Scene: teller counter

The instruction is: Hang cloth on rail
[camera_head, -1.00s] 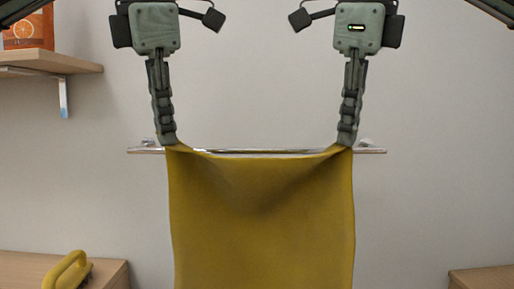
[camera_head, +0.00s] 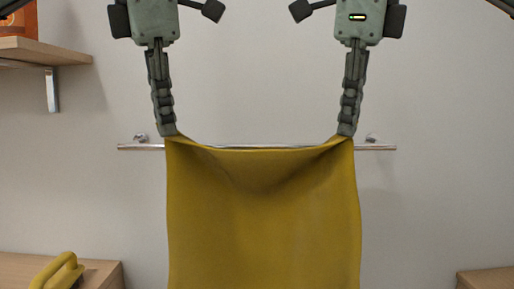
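A yellow cloth (camera_head: 265,215) hangs down in the middle of the view. My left gripper (camera_head: 168,134) is shut on its top left corner, and my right gripper (camera_head: 346,134) is shut on its top right corner. The cloth's top edge sags between the two grippers. A thin metal rail (camera_head: 378,147) runs level along the wall behind the cloth, with its ends showing on both sides. The cloth's top corners are a little above rail height in the picture. The cloth hides part of the rail, and its bottom edge is out of view.
A wooden shelf (camera_head: 45,52) with an orange box (camera_head: 18,20) is on the wall at upper left. Another wooden surface (camera_head: 488,278) is at lower right. The wall around the rail is clear.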

